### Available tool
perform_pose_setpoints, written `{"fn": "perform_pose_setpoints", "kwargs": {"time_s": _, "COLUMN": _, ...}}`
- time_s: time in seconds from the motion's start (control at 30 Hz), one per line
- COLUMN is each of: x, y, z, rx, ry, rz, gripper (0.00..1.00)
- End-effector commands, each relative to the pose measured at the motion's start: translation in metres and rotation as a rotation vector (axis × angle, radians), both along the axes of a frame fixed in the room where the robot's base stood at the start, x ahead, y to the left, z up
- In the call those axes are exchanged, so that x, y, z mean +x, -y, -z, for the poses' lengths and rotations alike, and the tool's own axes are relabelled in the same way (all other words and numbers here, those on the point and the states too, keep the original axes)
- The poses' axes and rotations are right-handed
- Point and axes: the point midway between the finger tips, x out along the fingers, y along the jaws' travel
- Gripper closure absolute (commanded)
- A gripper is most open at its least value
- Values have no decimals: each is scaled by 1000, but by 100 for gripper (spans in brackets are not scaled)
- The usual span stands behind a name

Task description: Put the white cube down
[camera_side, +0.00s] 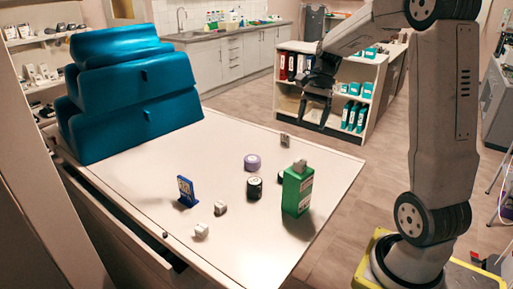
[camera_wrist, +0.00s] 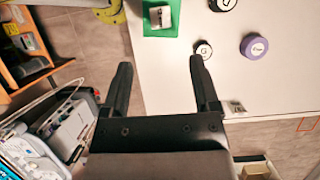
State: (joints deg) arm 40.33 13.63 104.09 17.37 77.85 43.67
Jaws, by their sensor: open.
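A small white cube (camera_side: 299,165) rests on top of an upright green box (camera_side: 297,192) near the table's right edge. In the wrist view the white cube (camera_wrist: 160,17) shows on the green box (camera_wrist: 163,32) at the top of the picture. Two more small whitish cubes, a rear one (camera_side: 220,207) and a front one (camera_side: 201,230), sit on the white table (camera_side: 245,232). My gripper (camera_side: 312,120) is open and empty, raised beyond the table's far right side, apart from the box and cube. Its spread fingers (camera_wrist: 160,65) hold nothing.
A blue sign-like piece (camera_side: 186,191), a purple roll (camera_side: 252,162) and a black roll (camera_side: 254,188) stand near the green box. Another dark round thing is partly hidden behind it. A small grey block (camera_side: 285,140) is at the far edge. Blue stepped cushions (camera_side: 130,95) fill the back left.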

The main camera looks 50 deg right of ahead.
Motion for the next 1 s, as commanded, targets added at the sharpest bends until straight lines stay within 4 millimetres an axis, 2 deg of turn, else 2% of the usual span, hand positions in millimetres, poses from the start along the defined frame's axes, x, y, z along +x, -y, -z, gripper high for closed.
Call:
{"fn": "perform_pose_setpoints", "kwargs": {"time_s": 0.3, "x": 0, "y": -1, "z": 1, "rx": -2, "ry": 1, "rz": -6, "gripper": 22}}
{"fn": "perform_pose_setpoints", "kwargs": {"time_s": 0.47, "x": 3, "y": -13, "z": 10, "rx": -30, "ry": 18, "rz": -69, "gripper": 22}}
{"fn": "perform_pose_setpoints", "kwargs": {"time_s": 0.67, "x": 7, "y": -50, "z": 37, "rx": -125, "ry": 82, "rz": -298, "gripper": 22}}
{"fn": "perform_pose_setpoints", "kwargs": {"time_s": 0.87, "x": 3, "y": -105, "z": 75, "rx": -260, "ry": 194, "rz": -678, "gripper": 22}}
{"fn": "perform_pose_setpoints", "kwargs": {"time_s": 1.0, "x": -8, "y": -143, "z": 98, "rx": -348, "ry": 287, "rz": -972, "gripper": 22}}
